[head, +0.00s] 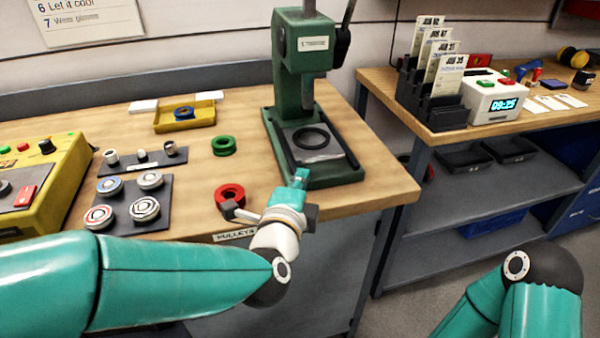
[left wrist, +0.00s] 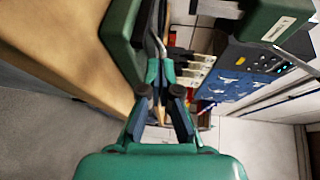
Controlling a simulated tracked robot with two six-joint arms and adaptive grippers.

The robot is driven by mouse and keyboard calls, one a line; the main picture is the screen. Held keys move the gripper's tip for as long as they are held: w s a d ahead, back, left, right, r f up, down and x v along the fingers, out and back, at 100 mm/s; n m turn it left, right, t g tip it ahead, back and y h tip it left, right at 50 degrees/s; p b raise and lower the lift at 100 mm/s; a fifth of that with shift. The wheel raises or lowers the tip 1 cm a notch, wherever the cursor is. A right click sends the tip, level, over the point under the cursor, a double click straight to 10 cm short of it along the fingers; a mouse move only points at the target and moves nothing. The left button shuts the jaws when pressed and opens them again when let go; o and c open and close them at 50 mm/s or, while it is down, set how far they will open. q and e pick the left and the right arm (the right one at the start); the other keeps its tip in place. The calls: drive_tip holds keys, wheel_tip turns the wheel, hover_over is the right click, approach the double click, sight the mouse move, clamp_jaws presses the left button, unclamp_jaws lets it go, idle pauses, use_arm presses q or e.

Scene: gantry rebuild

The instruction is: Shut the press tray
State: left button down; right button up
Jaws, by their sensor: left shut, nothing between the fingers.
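I cannot tell how far out the tray sits. My left gripper (head: 301,174) is shut and empty at the front left edge of the press base, just short of the tray. In the left wrist view the fingertips (left wrist: 160,68) are together beside the dark green base (left wrist: 122,40). My right gripper is out of view; only part of my right arm shows.
A red ring (head: 229,196) and a green ring (head: 224,146) lie left of the press. A dark pulley board (head: 125,190) and yellow control box (head: 48,180) are further left. The bench's front edge is close below my left gripper. Bench space right of the press is clear.

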sight(306, 162)
use_arm(q)
drive_tip(key=shift+x, duration=1.7)
drive_tip(key=shift+w+a+r, duration=0.1)
drive_tip(key=shift+w+a, duration=0.1)
drive_tip(key=shift+w, duration=0.15)
drive_tip(key=w, duration=0.1)
drive_tip(key=w+a+p, duration=0.1)
drive_tip(key=w, duration=0.1)
drive_tip(key=shift+w, duration=0.3)
drive_tip(key=shift+a, duration=0.1)
drive_tip(key=shift+s, duration=0.1)
